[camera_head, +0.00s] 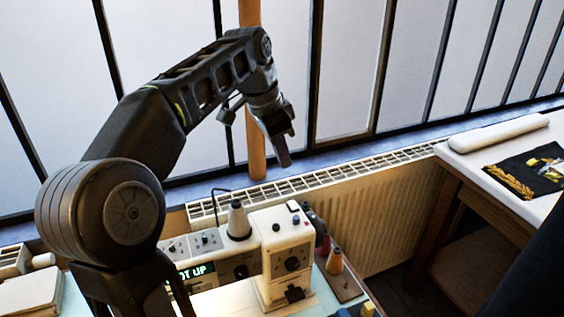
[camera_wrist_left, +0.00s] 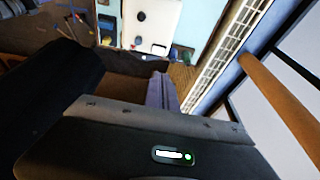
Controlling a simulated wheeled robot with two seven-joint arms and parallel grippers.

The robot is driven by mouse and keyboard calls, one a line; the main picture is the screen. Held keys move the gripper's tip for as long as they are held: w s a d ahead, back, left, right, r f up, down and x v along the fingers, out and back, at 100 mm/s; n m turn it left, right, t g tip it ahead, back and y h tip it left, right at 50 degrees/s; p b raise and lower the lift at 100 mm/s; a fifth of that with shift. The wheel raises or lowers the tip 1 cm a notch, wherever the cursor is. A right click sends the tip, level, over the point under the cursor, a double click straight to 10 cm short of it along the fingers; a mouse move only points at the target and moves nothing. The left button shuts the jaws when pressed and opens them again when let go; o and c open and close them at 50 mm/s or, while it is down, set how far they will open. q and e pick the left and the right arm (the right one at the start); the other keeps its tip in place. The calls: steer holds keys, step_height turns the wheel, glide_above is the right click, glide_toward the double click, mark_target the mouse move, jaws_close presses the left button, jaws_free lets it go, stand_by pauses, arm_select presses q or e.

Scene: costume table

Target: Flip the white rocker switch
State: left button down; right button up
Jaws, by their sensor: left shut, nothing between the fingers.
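A cream-white sewing machine (camera_head: 270,262) stands on the table at the bottom middle of the head view, with dials, small knobs and a panel of small switches (camera_head: 205,240) on it. I cannot make out for certain which part is the white rocker switch. My left gripper (camera_head: 284,157) is shut and empty. It hangs in the air above and beyond the machine, in front of the window, apart from everything. In the left wrist view its fingers (camera_wrist_left: 161,92) point towards the machine's white top (camera_wrist_left: 155,25). My right gripper is not in view.
A radiator (camera_head: 385,205) runs behind, below the barred window. A second table (camera_head: 470,163) is at right.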

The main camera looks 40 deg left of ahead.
mark_target(289, 202)
arm_select(q)
steer(key=x, duration=0.7)
steer(key=b+x, duration=0.1)
steer(key=x, duration=0.2)
steer(key=shift+s+a+f, duration=0.2)
steer(key=shift+a+f, duration=0.15)
steer(key=shift+f, duration=0.55)
